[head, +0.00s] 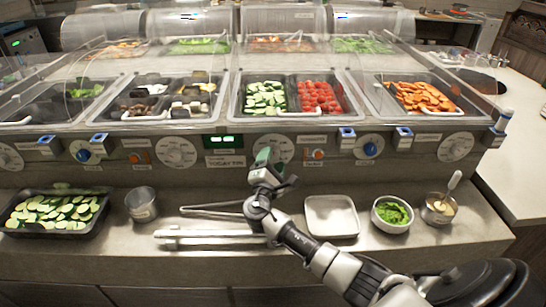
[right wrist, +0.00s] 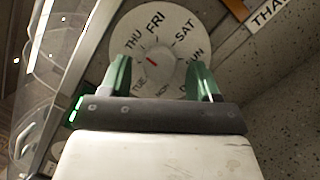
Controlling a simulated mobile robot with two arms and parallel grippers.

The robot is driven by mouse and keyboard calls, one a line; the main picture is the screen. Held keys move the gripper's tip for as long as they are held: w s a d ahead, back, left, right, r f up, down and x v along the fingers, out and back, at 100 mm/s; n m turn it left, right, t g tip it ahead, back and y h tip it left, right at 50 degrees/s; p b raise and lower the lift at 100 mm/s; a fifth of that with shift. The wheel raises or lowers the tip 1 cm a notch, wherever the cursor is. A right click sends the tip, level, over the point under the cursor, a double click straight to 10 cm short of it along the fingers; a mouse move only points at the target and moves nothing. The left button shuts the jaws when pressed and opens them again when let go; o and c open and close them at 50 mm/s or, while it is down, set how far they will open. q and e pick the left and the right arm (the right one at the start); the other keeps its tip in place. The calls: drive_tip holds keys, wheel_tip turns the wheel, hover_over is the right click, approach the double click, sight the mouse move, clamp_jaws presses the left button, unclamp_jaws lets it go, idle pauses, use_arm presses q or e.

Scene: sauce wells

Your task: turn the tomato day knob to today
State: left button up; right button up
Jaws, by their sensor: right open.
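A white day dial (right wrist: 182,22) fills the top of the right wrist view, with day names around its rim, FRI at the top. Its pale round centre knob (right wrist: 160,72) has a small red mark at the upper left, roughly toward THU. My right gripper (right wrist: 161,80) is open, with its green fingers apart and one on each side of the knob in the picture; whether they touch it I cannot tell. In the head view the gripper (head: 267,160) covers part of this dial (head: 284,146), below the tomato well (head: 318,97). My left gripper is not in view.
Other white dials (head: 177,152) and blue knobs (head: 370,148) line the panel. A label (head: 225,161) hangs under a green display (head: 222,141). On the counter are a cucumber tray (head: 92,222), metal cup (head: 142,205), tongs (head: 205,238), white tray (head: 330,228) and bowl (head: 378,221).

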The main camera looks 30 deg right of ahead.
drive_tip(key=shift+w+d+r, duration=0.15)
drive_tip(key=shift+w+d, duration=0.2)
drive_tip(key=shift+w, duration=0.05)
drive_tip(key=shift+c, duration=1.4)
drive_tip(key=c, duration=0.6)
drive_tip(key=shift+f+m+g+b, duration=0.2)
drive_tip(key=shift+m+g+b, duration=0.1)
drive_tip(key=shift+m+b, duration=0.45)
drive_tip(key=shift+c, duration=0.2)
drive_tip(key=shift+m+g+b, duration=0.3)
drive_tip(key=shift+m+b, duration=0.8)
drive_tip(key=shift+m, duration=0.15)
drive_tip(key=m+g+b, duration=0.1)
drive_tip(key=m, duration=0.1)
drive_tip(key=shift+a+r+m, duration=0.1)
drive_tip(key=shift+m, duration=0.2)
drive_tip(key=shift+r+m+g+y+b, duration=0.15)
drive_tip(key=shift+m+g+y+b, duration=0.15)
drive_tip(key=shift+m+b, duration=0.75)
drive_tip(key=shift+m, duration=0.45)
